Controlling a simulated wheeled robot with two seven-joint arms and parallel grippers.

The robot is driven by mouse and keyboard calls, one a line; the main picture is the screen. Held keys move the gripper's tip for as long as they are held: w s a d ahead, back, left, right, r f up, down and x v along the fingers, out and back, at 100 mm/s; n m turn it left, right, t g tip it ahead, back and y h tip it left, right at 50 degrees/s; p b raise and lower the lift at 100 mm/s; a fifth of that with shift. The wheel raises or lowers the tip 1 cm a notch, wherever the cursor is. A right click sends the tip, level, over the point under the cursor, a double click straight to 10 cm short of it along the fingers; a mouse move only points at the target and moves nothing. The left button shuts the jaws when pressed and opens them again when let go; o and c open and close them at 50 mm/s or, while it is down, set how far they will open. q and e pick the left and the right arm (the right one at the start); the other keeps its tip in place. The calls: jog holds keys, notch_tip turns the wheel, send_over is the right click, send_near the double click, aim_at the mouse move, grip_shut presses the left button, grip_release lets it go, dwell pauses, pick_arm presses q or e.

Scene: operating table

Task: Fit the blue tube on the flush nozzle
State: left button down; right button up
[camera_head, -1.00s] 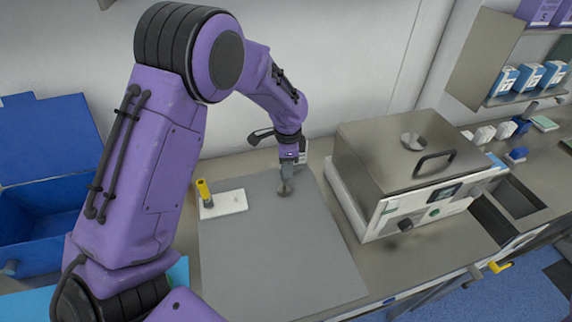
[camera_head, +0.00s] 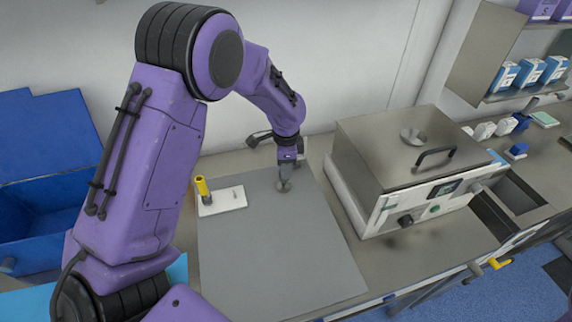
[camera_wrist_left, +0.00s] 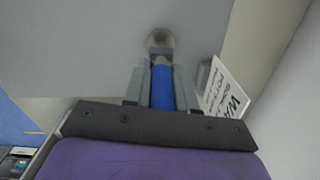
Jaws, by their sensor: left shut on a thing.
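My left gripper (camera_head: 285,180) points down at the far part of the grey mat (camera_head: 275,245). In the left wrist view its two grey fingers (camera_wrist_left: 160,85) are shut on the blue tube (camera_wrist_left: 162,92), which lies between them. My right gripper is out of view.
A steel box-shaped machine (camera_head: 400,160) stands to the right. A blue bin (camera_head: 40,210) is at the left. A white card with lettering (camera_wrist_left: 225,95) is close beside the fingers. The mat's front is clear.

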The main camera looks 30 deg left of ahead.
pick_arm(q)
jog(key=shift+f, duration=0.55)
jog(key=shift+f+b, duration=0.3)
jog(key=shift+f, duration=0.2)
jog(key=shift+f, duration=0.1)
dwell(0.3)
jog(key=c, duration=0.8)
grip_release()
jog(key=shift+r, duration=0.45)
jog(key=shift+r+b, duration=1)
jog(key=shift+r, duration=3.85)
